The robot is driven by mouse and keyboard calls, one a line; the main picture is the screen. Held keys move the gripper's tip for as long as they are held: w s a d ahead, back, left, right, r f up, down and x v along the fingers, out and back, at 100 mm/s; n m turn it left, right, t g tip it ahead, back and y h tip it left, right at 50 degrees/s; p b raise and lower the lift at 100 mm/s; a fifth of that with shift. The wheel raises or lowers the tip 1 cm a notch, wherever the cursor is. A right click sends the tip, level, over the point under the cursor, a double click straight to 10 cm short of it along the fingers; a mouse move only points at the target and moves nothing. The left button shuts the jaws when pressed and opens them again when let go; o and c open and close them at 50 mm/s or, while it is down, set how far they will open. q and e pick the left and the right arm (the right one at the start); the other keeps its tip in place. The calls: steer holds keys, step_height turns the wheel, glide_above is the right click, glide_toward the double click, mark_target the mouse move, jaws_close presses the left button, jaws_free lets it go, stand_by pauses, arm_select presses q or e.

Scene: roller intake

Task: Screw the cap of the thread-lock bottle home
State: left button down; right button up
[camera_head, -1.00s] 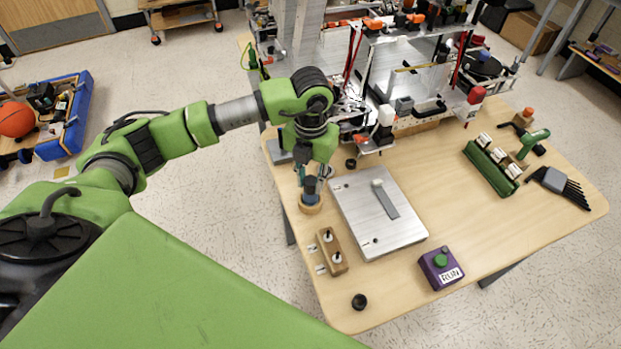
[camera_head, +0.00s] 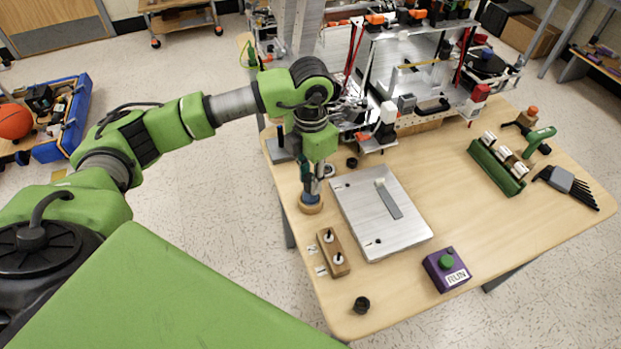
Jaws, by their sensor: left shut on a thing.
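The thread-lock bottle (camera_head: 311,198) is small and blue and stands upright in a round wooden holder (camera_head: 311,209) near the table's left edge. My left gripper (camera_head: 313,184) points straight down over it and is shut at its top. The fingers hide the cap, so I cannot tell its seating on the bottle. My right gripper is not in view.
A metal plate (camera_head: 365,222) with a grey bar lies just right of the holder. A wooden block with two white-topped items (camera_head: 334,252), a black round piece (camera_head: 361,305) and a purple RUN button box (camera_head: 445,270) are nearer. The machine (camera_head: 400,105) stands behind.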

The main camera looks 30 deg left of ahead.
arm_select(q)
steer(key=shift+f+m+b, duration=0.2)
steer(key=shift+m+b, duration=0.45)
steer(key=shift+m, duration=0.55)
steer(key=shift+r+m, duration=0.15)
steer(key=shift+m, duration=0.35)
